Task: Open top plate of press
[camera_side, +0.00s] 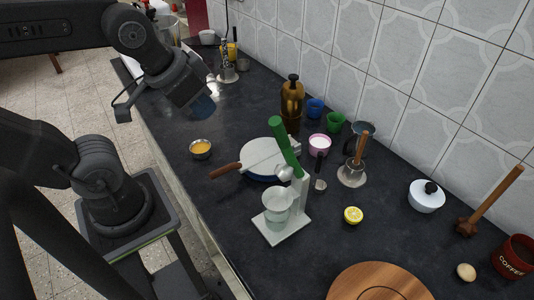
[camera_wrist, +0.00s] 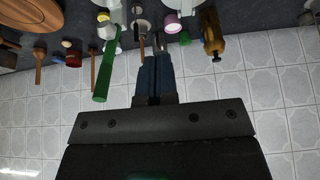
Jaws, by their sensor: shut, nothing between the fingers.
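The press is a white stand (camera_side: 299,193) on a square white base, with a long green handle (camera_side: 284,145) tilted up and back from its top. A rounded grey part (camera_side: 284,173) sits where the handle meets the stand, and a pale bowl-shaped cup (camera_side: 278,197) is in front, above the base. I cannot tell which part is the top plate. My gripper (camera_side: 207,110) is up and left of the press, clear of it. In the wrist view the gripper (camera_wrist: 158,52) has its blue fingers shut and empty, and the green handle (camera_wrist: 107,65) shows left of them.
A pan (camera_side: 262,152) with a brown handle stands behind the press. A small bowl (camera_side: 201,148) with orange contents is to its left. A half lemon (camera_side: 353,215) and a round wooden board (camera_side: 380,284) are to its right. A brown bottle (camera_side: 292,98) and cups stand near the tiled wall.

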